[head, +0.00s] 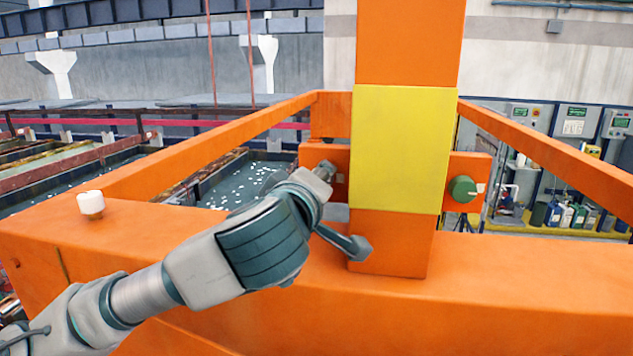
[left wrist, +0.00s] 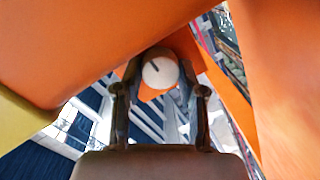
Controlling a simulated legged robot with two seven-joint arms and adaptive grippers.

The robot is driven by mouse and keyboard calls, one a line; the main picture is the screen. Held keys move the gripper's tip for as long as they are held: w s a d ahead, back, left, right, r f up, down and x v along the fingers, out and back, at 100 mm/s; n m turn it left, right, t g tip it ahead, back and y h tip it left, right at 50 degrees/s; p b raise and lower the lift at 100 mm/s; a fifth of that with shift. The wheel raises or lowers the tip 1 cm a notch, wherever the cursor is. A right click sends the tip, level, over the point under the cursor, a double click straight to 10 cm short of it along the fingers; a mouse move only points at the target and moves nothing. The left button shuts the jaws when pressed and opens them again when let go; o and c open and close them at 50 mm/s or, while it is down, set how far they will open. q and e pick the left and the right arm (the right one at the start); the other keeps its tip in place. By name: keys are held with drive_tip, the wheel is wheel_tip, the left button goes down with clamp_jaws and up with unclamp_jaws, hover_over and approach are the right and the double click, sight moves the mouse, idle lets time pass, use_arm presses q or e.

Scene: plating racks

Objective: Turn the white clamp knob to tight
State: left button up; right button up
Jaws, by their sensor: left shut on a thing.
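The white clamp knob (left wrist: 160,73) shows in the left wrist view as a round white face with a short dark line left of its centre, tilted slightly. It sits in front of an orange plate, between the two fingers of my left gripper (left wrist: 160,92). The fingers are shut on its sides. In the head view my left gripper (head: 328,170) reaches to the orange cross plate (head: 310,156) just left of the yellow-banded post (head: 400,150). It hides the knob there. My right gripper is not in view.
A green knob (head: 462,189) sits on the plate right of the post. A small white cap (head: 91,205) stands on the orange beam (head: 520,270) at left. Orange side rails run back on both sides. Tanks (head: 240,180) lie beyond the frame.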

use_arm(q)
drive_tip(key=shift+d+f, duration=0.15)
drive_tip(key=shift+f, duration=0.25)
drive_tip(key=o, duration=1)
drive_tip(key=shift+o, duration=0.7)
drive_tip(key=shift+r, duration=0.15)
drive_tip(key=v, duration=1.1)
drive_tip(key=shift+s, duration=0.35)
